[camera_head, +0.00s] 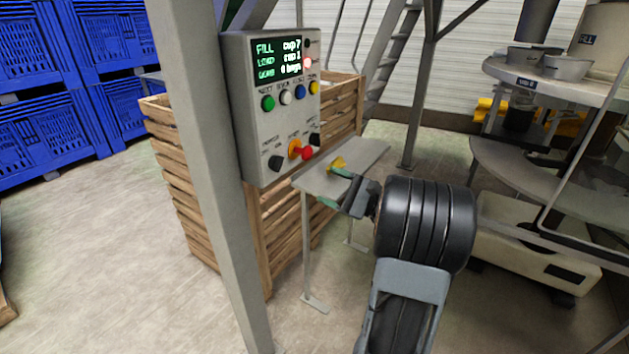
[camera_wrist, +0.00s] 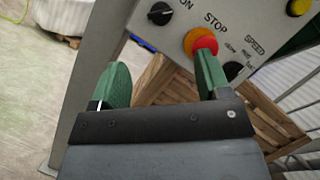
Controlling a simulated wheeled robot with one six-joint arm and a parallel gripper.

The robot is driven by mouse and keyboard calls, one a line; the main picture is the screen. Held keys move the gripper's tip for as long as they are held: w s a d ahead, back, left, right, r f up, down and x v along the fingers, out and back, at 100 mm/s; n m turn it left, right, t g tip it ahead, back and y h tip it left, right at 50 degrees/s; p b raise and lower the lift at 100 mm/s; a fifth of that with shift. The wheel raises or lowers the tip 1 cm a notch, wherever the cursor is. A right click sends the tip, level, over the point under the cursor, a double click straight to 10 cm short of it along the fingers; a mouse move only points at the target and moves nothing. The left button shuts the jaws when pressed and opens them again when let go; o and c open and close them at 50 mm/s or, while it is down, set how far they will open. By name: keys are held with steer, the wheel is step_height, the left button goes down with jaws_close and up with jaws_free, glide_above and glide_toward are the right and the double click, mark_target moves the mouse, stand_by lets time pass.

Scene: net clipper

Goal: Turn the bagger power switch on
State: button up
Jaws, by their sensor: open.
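The bagger control panel (camera_head: 272,110) is a grey box on a grey post. The power switch (camera_head: 276,163) is a black rotary knob at the panel's lower left; in the wrist view it (camera_wrist: 160,13) shows at the top, with "ON" printed to its right. Its exact pointer position is too small to tell. My gripper (camera_head: 335,187) has green fingers, is open and empty, and is below and right of the panel, apart from the knob. In the wrist view the right finger overlaps the lower edge of the red stop button (camera_wrist: 203,43); whether they touch cannot be told.
Another black knob (camera_wrist: 233,70), for speed, sits right of the stop button. Colored buttons and a lit display (camera_head: 278,60) are above. A small grey shelf (camera_head: 368,157) with a yellow item (camera_head: 337,163) stands near my gripper. A wooden crate (camera_head: 190,185) is behind the post.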

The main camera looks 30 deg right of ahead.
steer(key=shift+v, duration=0.8)
